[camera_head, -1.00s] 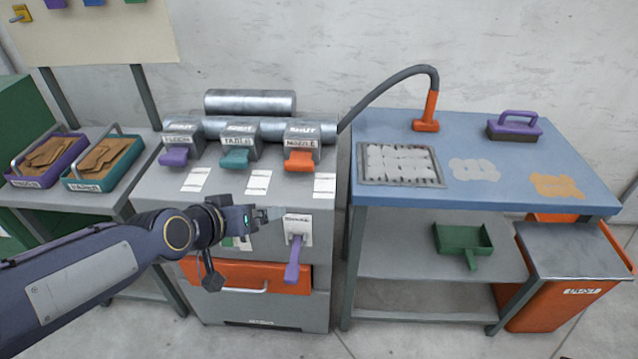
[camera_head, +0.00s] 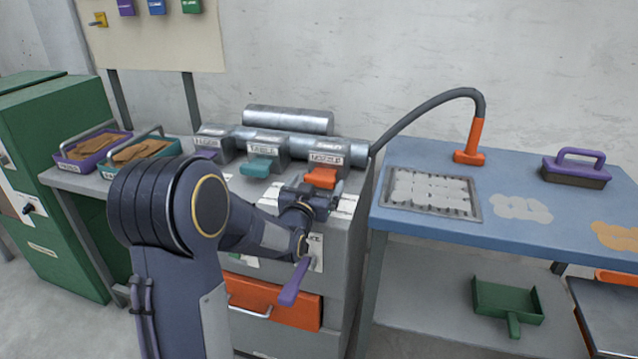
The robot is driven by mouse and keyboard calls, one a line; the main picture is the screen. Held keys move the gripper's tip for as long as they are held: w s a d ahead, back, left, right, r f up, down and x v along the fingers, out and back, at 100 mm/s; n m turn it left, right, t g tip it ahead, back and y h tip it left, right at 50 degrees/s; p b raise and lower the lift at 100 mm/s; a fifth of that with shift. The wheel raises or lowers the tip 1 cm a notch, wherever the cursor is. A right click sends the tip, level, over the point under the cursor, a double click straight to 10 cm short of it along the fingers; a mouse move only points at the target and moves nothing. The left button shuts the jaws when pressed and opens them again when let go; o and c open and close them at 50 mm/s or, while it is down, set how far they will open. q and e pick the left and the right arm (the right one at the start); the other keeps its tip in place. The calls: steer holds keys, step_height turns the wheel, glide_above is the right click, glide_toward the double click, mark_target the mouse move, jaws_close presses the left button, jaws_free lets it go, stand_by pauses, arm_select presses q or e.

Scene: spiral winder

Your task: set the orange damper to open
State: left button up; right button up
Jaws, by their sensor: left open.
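The orange damper (camera_head: 320,178) is a flat tab sticking out at the front of the right-hand grey block on the grey machine. The label above it seems to read NOZZLE. My left gripper (camera_head: 331,197) is open and empty, just below and in front of the orange tab. Whether they touch cannot be told. My left arm hides part of the machine's top and front. My right gripper is out of view.
A teal damper (camera_head: 256,167) and a purple damper (camera_head: 206,155) sit left of the orange one. A purple lever (camera_head: 295,283) hangs on the machine's front, above an orange drawer (camera_head: 265,302). A grey hose (camera_head: 430,98) arches to the blue table (camera_head: 400,218) at right.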

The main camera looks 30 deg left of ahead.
mark_target(318, 181)
arm_select(q)
steer(key=shift+x, duration=0.95)
steer(key=shift+s, duration=0.1)
steer(key=c, duration=1.4)
steer(key=shift+s+f, duration=0.1)
steer(key=shift+s, duration=0.25)
steer(key=b+v, duration=0.2)
steer(key=v, duration=0.2)
steer(key=shift+s, duration=0.15)
steer(key=shift+s+d, duration=0.15)
steer(key=shift+s, duration=0.15)
